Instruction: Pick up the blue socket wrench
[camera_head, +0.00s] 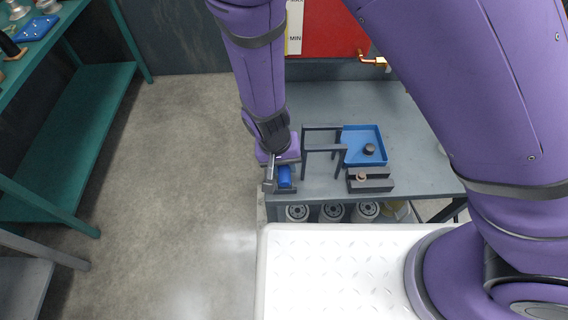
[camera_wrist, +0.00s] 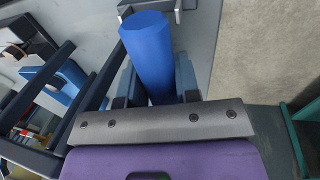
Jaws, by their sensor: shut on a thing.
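The blue socket wrench shows in the wrist view as a thick blue cylindrical handle (camera_wrist: 150,50) between the two fingers of my gripper (camera_wrist: 157,82). The fingers are shut on it, one on each side. In the head view the blue handle (camera_head: 285,177) is at the near left corner of the grey table, under my gripper (camera_head: 277,172). The wrench's socket end cannot be made out. A grey bracket (camera_wrist: 185,8) is close to the handle's far end in the wrist view; I cannot tell whether they touch.
A dark frame stand (camera_head: 322,150) stands just right of my gripper on the grey table (camera_head: 420,165). Open floor (camera_head: 170,200) lies to the left.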

